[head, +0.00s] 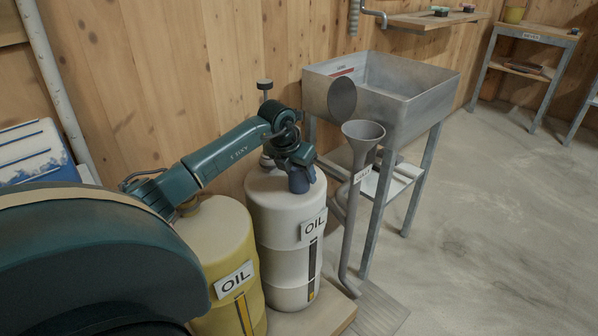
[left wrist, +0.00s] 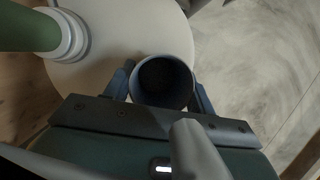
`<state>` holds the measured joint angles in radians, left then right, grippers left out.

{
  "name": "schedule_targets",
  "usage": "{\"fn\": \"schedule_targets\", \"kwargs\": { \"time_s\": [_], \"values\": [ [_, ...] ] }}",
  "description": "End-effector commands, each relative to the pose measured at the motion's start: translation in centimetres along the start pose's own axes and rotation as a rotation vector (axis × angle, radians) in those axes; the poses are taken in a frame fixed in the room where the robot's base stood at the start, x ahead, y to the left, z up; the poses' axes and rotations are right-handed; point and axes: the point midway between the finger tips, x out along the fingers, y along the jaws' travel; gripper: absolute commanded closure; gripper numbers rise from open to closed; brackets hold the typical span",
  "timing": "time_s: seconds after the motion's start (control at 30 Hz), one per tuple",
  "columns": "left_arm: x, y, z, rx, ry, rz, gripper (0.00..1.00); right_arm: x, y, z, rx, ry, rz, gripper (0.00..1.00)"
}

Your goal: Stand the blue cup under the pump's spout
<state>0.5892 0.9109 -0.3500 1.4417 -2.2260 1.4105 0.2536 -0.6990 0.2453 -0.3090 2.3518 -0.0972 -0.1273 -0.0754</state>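The blue cup (head: 301,181) is upright at the right side of the white oil drum's top (head: 262,184). My left gripper (head: 299,168) is around it. In the left wrist view, the open mouth of the cup (left wrist: 162,80) sits between the two fingers of my left gripper (left wrist: 161,88), which close on its sides. The pump (head: 265,86) rises from the white drum, mostly hidden behind my left arm. A grey tube (left wrist: 196,150), perhaps the spout, points toward the cup in the wrist view. I cannot tell whether the cup touches the drum top. My right gripper is not in view.
A yellow oil drum (head: 222,250) stands left of the white one, partly behind my arm. A grey funnel on a pipe (head: 362,131) and a metal hopper (head: 425,105) on legs stand close to the right. Open concrete floor (head: 480,220) lies further right.

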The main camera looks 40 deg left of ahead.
Motion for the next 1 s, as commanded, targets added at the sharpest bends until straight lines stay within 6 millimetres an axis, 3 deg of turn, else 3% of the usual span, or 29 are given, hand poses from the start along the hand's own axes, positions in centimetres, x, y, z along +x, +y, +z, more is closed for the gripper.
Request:
{"fn": "schedule_targets", "kwargs": {
  "time_s": [0.23, 0.57, 1.0],
  "values": [
    [0.0, 0.0, -0.1, -0.001, 0.002, 0.000, 0.24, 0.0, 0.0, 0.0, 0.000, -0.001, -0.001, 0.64],
    [-0.7, 0.0, 0.1, 0.000, 0.000, 0.001, 0.24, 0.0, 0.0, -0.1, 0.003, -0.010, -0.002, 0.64],
    [-9.3, 0.1, 0.2, 0.001, -0.002, 0.002, 0.24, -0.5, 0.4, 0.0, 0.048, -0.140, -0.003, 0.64]
  ]
}}
